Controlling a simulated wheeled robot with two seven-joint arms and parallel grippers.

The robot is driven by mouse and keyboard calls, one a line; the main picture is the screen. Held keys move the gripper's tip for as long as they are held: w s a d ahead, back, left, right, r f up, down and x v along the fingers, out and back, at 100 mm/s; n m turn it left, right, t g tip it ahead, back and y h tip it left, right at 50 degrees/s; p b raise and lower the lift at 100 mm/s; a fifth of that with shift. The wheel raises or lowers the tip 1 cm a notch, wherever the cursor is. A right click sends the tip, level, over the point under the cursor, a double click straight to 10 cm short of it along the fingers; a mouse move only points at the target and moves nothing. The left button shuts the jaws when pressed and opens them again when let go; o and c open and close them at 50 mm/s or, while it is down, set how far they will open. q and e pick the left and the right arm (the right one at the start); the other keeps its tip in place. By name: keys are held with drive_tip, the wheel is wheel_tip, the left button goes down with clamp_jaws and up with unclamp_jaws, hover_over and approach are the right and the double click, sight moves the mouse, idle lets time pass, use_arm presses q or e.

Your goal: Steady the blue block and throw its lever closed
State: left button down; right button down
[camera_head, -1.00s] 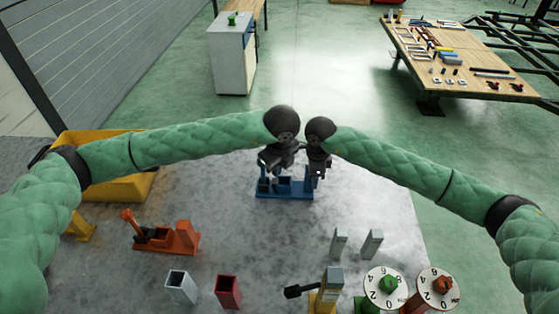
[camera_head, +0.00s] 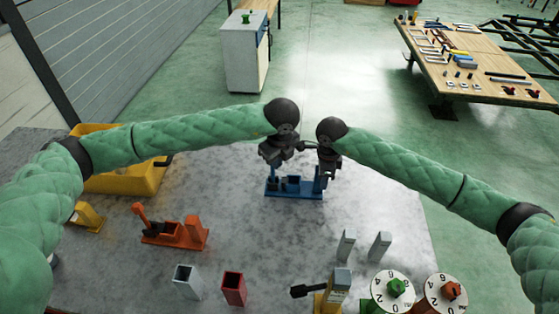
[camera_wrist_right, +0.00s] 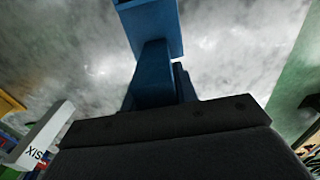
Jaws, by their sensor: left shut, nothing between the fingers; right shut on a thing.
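The blue block (camera_head: 294,190) stands on the grey table, its base flat and its blue upright at the right. It also shows in the right wrist view (camera_wrist_right: 153,70), running up from the jaws. My right gripper (camera_head: 328,174) is shut on the blue block's upright at its right end; the contact itself is mostly hidden behind the dark jaw. My left gripper (camera_head: 272,162) is shut and empty, just above the block's left end. A small dark bar shows between the two grippers; I cannot tell whether it is the lever. The lever's position is hidden by the grippers.
An orange block with a raised lever (camera_head: 178,234) stands front left, beyond it a yellow bin (camera_head: 130,178). Grey and red open boxes (camera_head: 233,289), grey posts (camera_head: 345,246) and numbered dials (camera_head: 392,290) line the front. The table around the blue block is clear.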

use_arm(q)
drive_tip(key=shift+a, duration=0.3)
drive_tip(key=a+f+h, duration=0.4)
drive_tip(key=a+h, duration=0.2)
drive_tip(key=a, duration=0.4)
drive_tip(key=shift+a+n+h, duration=0.3)
drive_tip(key=shift+a, duration=0.05)
drive_tip(key=shift+d, duration=0.15)
drive_tip(key=shift+d+f, duration=0.1)
drive_tip(key=shift+d, duration=0.55)
drive_tip(key=shift+s, duration=0.1)
